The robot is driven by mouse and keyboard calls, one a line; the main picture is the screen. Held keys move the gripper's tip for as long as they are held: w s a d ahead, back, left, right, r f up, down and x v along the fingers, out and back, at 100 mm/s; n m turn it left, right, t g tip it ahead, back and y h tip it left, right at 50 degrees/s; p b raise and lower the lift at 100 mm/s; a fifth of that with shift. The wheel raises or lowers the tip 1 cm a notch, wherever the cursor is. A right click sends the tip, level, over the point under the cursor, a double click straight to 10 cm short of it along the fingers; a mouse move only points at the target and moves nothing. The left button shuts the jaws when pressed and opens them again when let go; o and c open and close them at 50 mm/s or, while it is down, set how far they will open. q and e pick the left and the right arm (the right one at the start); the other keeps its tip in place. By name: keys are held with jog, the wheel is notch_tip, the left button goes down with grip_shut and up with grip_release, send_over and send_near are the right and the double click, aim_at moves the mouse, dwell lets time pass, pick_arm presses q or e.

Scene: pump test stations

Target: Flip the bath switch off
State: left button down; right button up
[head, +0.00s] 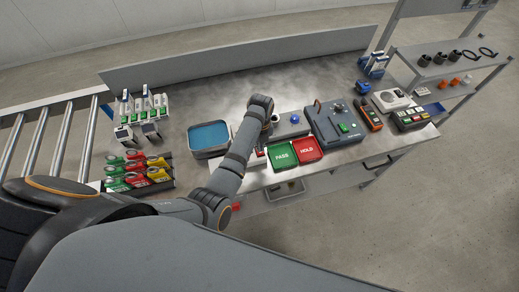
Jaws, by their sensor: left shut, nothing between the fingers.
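The bath (208,152) is a grey open tank with blue liquid, standing left of my left arm. My left arm comes in from the lower left and reaches over the bench between the bath and a grey unit with a blue knob (294,119). My left gripper (269,121) is at the far end of this arm, small and partly hidden by the wrist; it is shut and empty, close to the left end of the grey unit. I cannot make out the bath switch or its position; the arm covers part of this area. My right gripper is not in view.
A green PASS tray (282,155) and a red HOLD tray (308,150) lie at the bench front. A dark tester case (333,125) stands to the right. Racks of coloured tools (138,172) are at the left. The back of the bench (240,84) is clear.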

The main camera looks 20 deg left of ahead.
pick_arm(q)
jog(key=shift+f, duration=0.5)
jog(key=shift+s+f+b, duration=0.1)
jog(key=shift+f+b, duration=0.45)
jog(key=shift+f, duration=0.3)
dwell(0.6)
notch_tip(320, 180, up, 2)
jog(key=p, duration=0.2)
jog(key=shift+p, duration=0.35)
notch_tip(320, 180, up, 5)
jog(key=p, duration=0.6)
